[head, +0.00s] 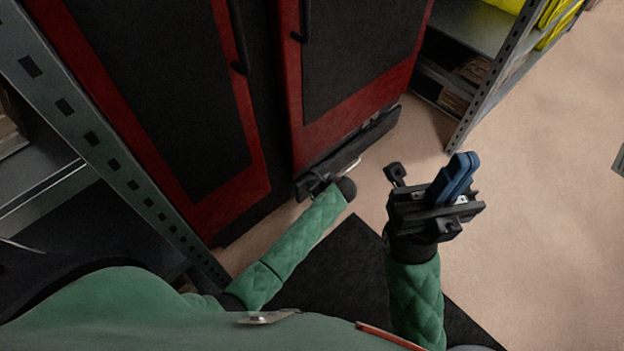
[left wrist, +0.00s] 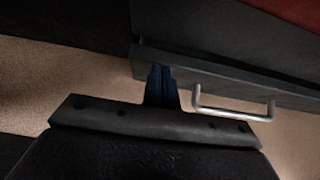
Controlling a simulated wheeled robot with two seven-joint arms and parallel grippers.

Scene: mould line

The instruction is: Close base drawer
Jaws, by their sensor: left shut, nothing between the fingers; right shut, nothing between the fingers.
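The base drawer (head: 375,133) is a low dark panel at the foot of the right red-framed cabinet. It stands a little out from the cabinet, with a narrow gap above it. Its silver bar handle (head: 348,168) also shows in the left wrist view (left wrist: 235,111). My left gripper (head: 318,181) is low at the drawer's left part, mostly hidden in the head view. In the left wrist view its blue fingers (left wrist: 162,84) are together and empty, left of the handle, with tips at the drawer front; I cannot tell whether they touch. My right gripper (head: 459,178) is shut and empty over open floor.
The red-framed cabinet (head: 345,70) has dark doors with black handles. A second one (head: 160,90) stands to its left. A metal shelf unit (head: 90,130) is at the left edge, another (head: 490,75) at top right with yellow items. The floor (head: 545,200) at right is clear.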

